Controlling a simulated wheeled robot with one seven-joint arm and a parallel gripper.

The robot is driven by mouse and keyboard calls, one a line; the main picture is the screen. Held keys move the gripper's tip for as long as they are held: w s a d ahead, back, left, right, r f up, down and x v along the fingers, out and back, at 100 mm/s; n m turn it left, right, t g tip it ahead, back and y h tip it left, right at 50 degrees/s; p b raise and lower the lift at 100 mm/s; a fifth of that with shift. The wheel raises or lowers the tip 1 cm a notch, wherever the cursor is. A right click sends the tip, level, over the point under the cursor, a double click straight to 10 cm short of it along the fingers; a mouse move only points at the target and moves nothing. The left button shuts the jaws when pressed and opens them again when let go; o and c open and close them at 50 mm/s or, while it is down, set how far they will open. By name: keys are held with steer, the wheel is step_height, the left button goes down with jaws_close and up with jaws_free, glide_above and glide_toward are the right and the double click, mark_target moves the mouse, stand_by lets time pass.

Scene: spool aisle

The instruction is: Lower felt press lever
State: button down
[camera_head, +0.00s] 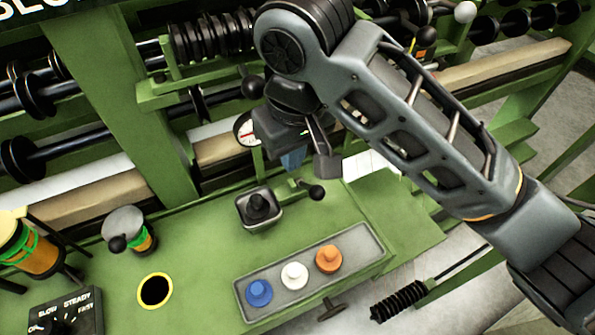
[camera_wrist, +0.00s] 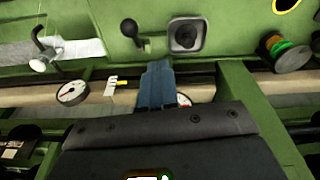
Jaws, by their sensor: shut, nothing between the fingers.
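A short lever with a black ball knob (camera_head: 316,192) stands on the green console, beside a square-framed black knob (camera_head: 257,207). The lever also shows in the wrist view (camera_wrist: 129,28), just above and left of my fingertips. No label shows that it is the felt press lever. My gripper (camera_head: 293,161) is shut and empty, its blue fingers together above the back edge of the console. In the wrist view the closed fingers (camera_wrist: 157,66) appear apart from the lever. Another black ball knob (camera_head: 253,87) is on the green frame behind.
A tray (camera_head: 241,293) holds blue, white and orange buttons. A round gauge (camera_head: 246,130) sits behind my gripper, and another gauge (camera_wrist: 72,92) shows in the wrist view. Spool shafts (camera_head: 60,150) and green posts crowd the back. The front-left console has open surface.

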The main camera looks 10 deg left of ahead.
mark_target(310, 188)
steer(key=shift+h, duration=0.7)
steer(key=w+d+f, duration=0.1)
steer(key=f, duration=0.2)
steer(key=w+d+f, duration=0.1)
steer(key=f, duration=0.2)
steer(key=w+f, duration=0.1)
steer(key=f, duration=0.2)
steer(key=shift+w+d+f+b, duration=0.25)
steer(key=shift+w+d+b, duration=0.1)
steer(key=shift+w+d, duration=0.05)
